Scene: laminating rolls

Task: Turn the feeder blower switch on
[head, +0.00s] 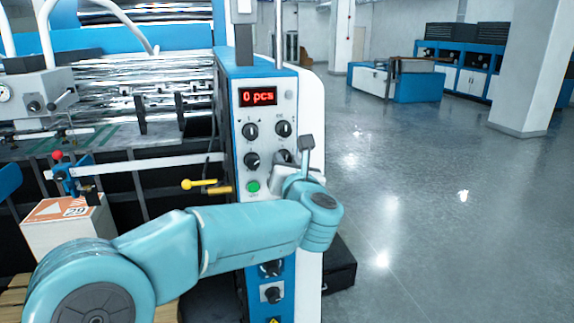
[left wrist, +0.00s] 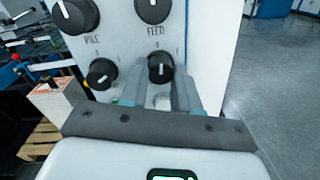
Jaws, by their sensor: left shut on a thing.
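The feeder blower switch appears to be the lower right black knob (head: 283,156) on the machine's control panel (head: 237,181). In the left wrist view this knob (left wrist: 161,68) sits below the label FEED, with a white pointer mark near upright. My left gripper (head: 285,168) is at the panel, shut on this knob, with a finger on either side. The fingers also show in the left wrist view (left wrist: 158,92). The gripper and wrist hide part of the knob in the head view. My right gripper is not in view.
Other black knobs surround it: upper left (head: 250,131), upper right (head: 284,129) and lower left (head: 251,160). A green button (head: 253,187) lies below, and a red display (head: 258,96) above reads 0 pcs. A yellow-knobbed lever (head: 200,184) juts out at left. Open floor lies right.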

